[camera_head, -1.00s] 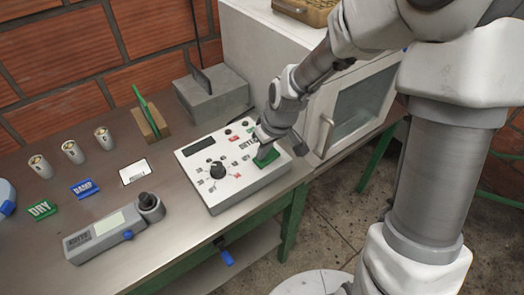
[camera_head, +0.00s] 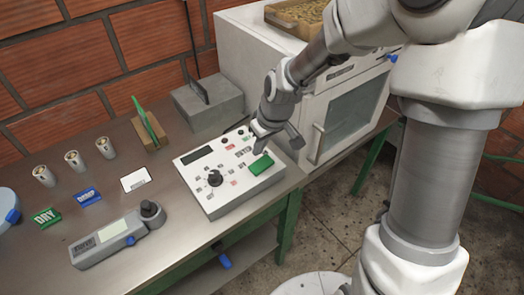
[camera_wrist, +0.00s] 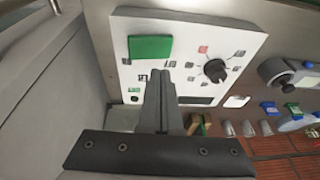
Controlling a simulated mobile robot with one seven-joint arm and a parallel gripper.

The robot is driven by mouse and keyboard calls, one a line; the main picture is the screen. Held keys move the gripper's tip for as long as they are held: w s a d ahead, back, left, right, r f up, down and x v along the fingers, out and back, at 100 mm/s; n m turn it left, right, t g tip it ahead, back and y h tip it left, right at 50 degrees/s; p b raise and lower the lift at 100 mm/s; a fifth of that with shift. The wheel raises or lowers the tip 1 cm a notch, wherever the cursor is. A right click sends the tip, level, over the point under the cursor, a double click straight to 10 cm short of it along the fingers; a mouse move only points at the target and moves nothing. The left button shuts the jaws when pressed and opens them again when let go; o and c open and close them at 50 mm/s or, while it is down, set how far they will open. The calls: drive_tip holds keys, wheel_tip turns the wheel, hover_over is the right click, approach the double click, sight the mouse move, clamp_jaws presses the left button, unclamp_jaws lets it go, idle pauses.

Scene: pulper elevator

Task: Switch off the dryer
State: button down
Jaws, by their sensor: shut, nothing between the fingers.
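The white control panel (camera_head: 233,198) lies on the metal bench in front of the white dryer cabinet (camera_head: 310,92). It has a black knob (camera_head: 215,178), a dark display (camera_head: 196,156) and a large green switch (camera_head: 261,165) near its right end. My gripper (camera_head: 259,149) is shut and empty, just behind the green switch. In the wrist view its fingers (camera_wrist: 160,85) point at the panel beside the green switch (camera_wrist: 150,47). The black knob (camera_wrist: 215,70) shows to their right. I cannot tell whether fingertips touch the panel.
A grey box (camera_head: 207,103) stands behind the panel. Several metal cups (camera_head: 74,160), a green DRY block (camera_head: 47,218), a blue block (camera_head: 87,197) and a grey handheld meter (camera_head: 110,240) lie to the left. The bench's front edge is close to the panel.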

drive_tip(key=s+r, duration=0.3)
drive_tip(key=r, duration=0.5)
drive_tip(key=shift+s+a+r+p, duration=0.25)
drive_tip(key=shift+s+a+p, duration=0.05)
drive_tip(key=shift+p, duration=0.05)
